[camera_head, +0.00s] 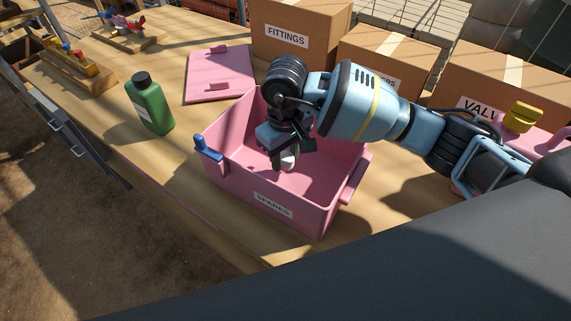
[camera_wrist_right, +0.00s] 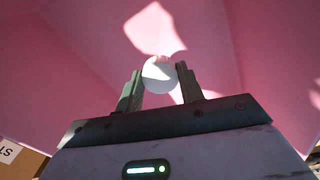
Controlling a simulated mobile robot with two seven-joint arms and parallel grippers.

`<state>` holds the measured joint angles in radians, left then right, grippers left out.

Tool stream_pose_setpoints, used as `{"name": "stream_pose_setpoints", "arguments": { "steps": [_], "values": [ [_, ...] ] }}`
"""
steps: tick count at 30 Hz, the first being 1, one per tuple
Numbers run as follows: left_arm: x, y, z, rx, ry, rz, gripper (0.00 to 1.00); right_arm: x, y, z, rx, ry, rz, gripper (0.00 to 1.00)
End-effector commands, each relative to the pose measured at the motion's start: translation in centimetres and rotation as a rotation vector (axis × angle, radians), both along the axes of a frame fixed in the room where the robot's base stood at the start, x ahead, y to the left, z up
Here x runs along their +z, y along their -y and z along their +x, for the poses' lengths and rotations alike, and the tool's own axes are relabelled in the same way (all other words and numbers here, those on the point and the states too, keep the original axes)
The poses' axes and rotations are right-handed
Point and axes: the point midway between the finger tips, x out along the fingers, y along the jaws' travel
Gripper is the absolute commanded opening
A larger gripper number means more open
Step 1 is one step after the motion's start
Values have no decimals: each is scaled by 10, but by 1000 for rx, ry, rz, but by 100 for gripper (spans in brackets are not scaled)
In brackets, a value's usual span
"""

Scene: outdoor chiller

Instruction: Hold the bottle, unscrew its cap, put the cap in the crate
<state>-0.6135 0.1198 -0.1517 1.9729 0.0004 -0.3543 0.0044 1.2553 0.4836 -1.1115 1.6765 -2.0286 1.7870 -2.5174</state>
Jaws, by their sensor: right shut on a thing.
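The pink crate (camera_head: 235,180) labelled "SPARES" stands open on the wooden table. My right gripper (camera_head: 288,160) points down inside the crate's opening. In the right wrist view its two fingers (camera_wrist_right: 159,84) are shut on a small round white thing (camera_wrist_right: 159,72), with pink crate walls around it. I cannot tell for sure whether this is a cap. A green bottle (camera_head: 154,110) with a dark cap (camera_head: 141,79) stands upright on the table left of the crate, apart from the gripper. My left gripper is not in view.
A pink lid (camera_head: 219,74) lies flat behind the crate. A blue clip (camera_head: 208,149) sits on the crate's left rim. Cardboard boxes (camera_head: 300,25) line the back right. Wooden racks with coloured parts (camera_head: 75,65) stand at the far left. The table's front edge is close.

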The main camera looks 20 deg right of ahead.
Motion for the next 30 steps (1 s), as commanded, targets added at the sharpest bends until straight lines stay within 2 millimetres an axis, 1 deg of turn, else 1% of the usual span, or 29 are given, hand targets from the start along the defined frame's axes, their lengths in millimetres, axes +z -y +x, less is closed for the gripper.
{"name": "stream_pose_setpoints", "arguments": {
  "steps": [4, 9, 11, 19, 23, 24, 28, 29, 30],
  "values": [
    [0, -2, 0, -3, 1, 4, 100, -8, 0, -1, 0, -3, -1, 10],
    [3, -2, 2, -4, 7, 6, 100, -30, 0, -1, -2, -3, -1, 10],
    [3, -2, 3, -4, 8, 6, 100, -36, 0, -1, -1, -3, -1, 10],
    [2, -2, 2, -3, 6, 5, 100, -38, 0, 0, 0, 0, -1, 10],
    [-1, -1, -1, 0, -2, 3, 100, -42, 0, 0, 0, -3, -1, 10],
    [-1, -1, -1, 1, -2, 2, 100, -42, 0, -1, 0, -2, -1, 40],
    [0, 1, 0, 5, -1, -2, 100, -41, 0, 0, 0, -1, 0, 57],
    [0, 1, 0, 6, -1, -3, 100, -41, 0, 0, 0, -1, 0, 59],
    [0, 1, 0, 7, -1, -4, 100, -41, 0, 0, 0, -1, 0, 59]
  ]
}}
